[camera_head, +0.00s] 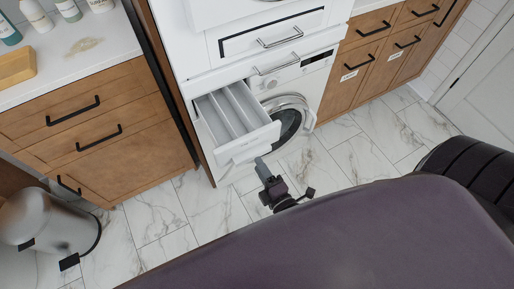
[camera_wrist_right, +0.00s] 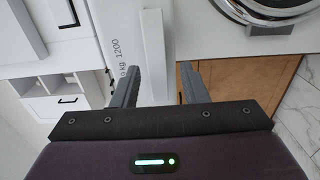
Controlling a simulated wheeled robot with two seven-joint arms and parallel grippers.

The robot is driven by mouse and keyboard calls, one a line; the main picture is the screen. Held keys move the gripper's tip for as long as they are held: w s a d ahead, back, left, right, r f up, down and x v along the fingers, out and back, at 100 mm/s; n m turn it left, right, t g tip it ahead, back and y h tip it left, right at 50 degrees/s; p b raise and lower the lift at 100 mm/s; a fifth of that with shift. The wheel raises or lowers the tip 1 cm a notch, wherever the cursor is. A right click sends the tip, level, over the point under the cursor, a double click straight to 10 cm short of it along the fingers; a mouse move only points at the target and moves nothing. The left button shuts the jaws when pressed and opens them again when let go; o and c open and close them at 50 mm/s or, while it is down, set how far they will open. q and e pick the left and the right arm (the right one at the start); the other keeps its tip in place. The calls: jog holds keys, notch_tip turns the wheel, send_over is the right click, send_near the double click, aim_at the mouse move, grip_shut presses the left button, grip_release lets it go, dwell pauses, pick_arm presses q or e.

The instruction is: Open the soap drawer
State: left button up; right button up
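The soap drawer (camera_head: 236,118) of the white washing machine (camera_head: 312,84) is pulled well out in the head view, its compartments showing from above and empty. My right gripper (camera_head: 261,163) is just below and in front of the drawer's front panel. In the right wrist view, the two grey fingers of my right gripper (camera_wrist_right: 160,66) are apart. A white bar-like edge (camera_wrist_right: 153,50), probably part of the drawer front, appears between them, with a gap beside the right finger. I cannot tell whether a finger touches it. My left gripper is not in view.
The round washer door (camera_head: 290,118) is right of the drawer. A white unit with a bar handle (camera_head: 279,36) is above. Wooden cabinets (camera_head: 95,125) stand left and right. A metal bin (camera_head: 52,222) is at lower left. Marble floor (camera_head: 165,215) is clear before the machine.

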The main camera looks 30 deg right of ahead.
jog(key=shift+s+d, duration=0.1)
jog(key=shift+s, duration=2.3)
jog(key=s+d+f+m+g, duration=0.2)
jog(key=s+f+m+g, duration=0.15)
jog(key=f, duration=0.75)
jog(key=s+d+f+m+g, duration=0.25)
jog(key=f+m+g, duration=0.2)
jog(key=f, duration=0.65)
jog(key=s+f+m+g, duration=0.8)
jog(key=s+f, duration=0.5)
jog(key=s, duration=0.3)
jog(key=shift+g+h+p, duration=0.3)
jog(key=shift+g+p, duration=0.05)
jog(key=shift+g, duration=0.15)
jog(key=shift+d, duration=0.1)
